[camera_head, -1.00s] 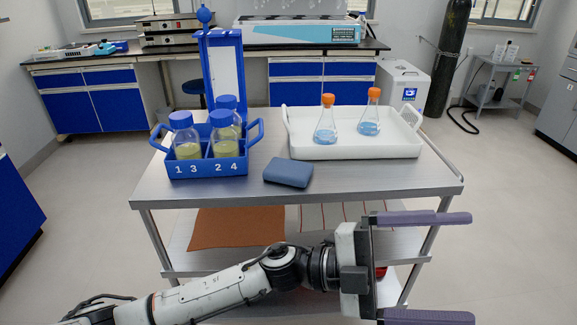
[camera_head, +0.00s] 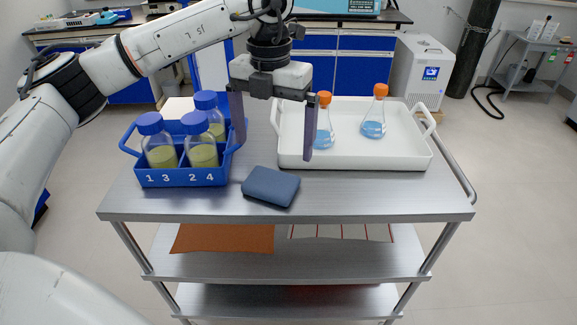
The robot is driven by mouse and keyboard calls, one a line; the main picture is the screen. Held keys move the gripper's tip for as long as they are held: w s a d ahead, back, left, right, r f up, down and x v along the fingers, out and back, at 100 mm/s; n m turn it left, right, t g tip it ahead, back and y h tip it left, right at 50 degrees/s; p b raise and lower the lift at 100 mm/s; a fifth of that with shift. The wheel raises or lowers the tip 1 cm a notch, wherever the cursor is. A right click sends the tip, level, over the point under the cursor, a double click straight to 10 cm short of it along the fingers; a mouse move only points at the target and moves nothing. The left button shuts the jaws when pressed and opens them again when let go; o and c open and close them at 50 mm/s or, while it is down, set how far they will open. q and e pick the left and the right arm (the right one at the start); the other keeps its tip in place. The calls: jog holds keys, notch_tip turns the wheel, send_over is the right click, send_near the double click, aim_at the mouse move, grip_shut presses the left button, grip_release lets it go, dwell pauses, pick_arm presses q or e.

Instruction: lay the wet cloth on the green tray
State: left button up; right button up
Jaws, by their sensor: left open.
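A small blue folded pad (camera_head: 270,187), which looks like the cloth, lies on the steel cart top near its front edge. I cannot tell whether it is wet. My left gripper (camera_head: 273,150) is open and empty, fingers pointing down, above the cart top and behind the pad. Its right finger overlaps the white tray in the picture. No green tray shows; the tray in view is white (camera_head: 350,163). An orange-brown flat piece (camera_head: 224,238) and a striped cloth-like piece (camera_head: 342,232) lie on the shelf below. My right gripper is out of view.
A blue numbered rack (camera_head: 183,178) with several blue-capped bottles stands left of the pad. Two orange-capped flasks, the left one (camera_head: 324,139) and the right one (camera_head: 373,127), stand in the white tray. The cart top (camera_head: 400,199) is bare along its front right.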

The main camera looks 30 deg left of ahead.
aim_at(271, 180)
pick_arm(q)
jog(key=f, duration=0.3)
jog(key=shift+s+f, duration=0.4)
jog(key=shift+f, duration=0.4)
jog(key=f, duration=0.4)
jog(key=shift+s+a+f+p, duration=0.15)
jog(key=shift+a+f+p, duration=0.05)
jog(key=shift+f+p, duration=0.1)
jog(key=shift+f, duration=0.25)
jog(key=c, duration=0.9)
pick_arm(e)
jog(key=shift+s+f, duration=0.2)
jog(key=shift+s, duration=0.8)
pick_arm(q)
jog(key=shift+r, duration=0.1)
